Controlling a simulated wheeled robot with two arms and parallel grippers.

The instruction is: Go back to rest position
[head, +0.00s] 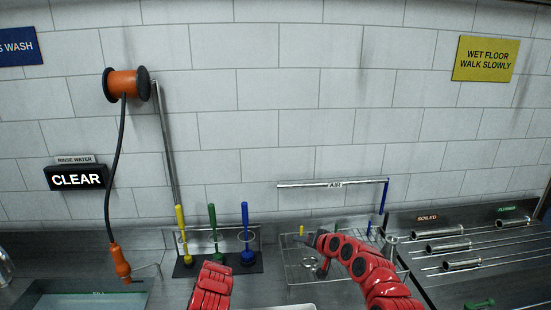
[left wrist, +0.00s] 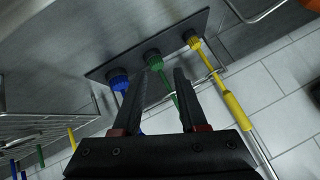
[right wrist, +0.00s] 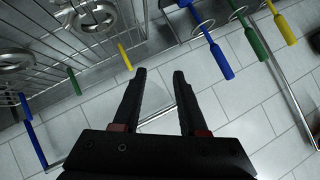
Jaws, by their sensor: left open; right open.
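My right gripper (right wrist: 155,75) is open and empty in the right wrist view, with tiled wall behind its fingers. In the head view my red right arm reaches over the wire rack (head: 292,268), and its dark gripper end (head: 312,240) is small there. My left gripper (left wrist: 180,75) is open in the left wrist view. The green brush (left wrist: 155,64) shows behind and between its fingers, and I see no contact. In the head view my left arm rises at the bottom centre, in front of the brush stand, and its fingers are hidden.
Yellow (head: 182,230), green (head: 213,230) and blue (head: 246,230) brushes stand upright on a dark base. An orange reel (head: 127,84) hangs a cable at left, above a basin (head: 85,300). Metal cylinders (head: 444,232) lie on rails at right.

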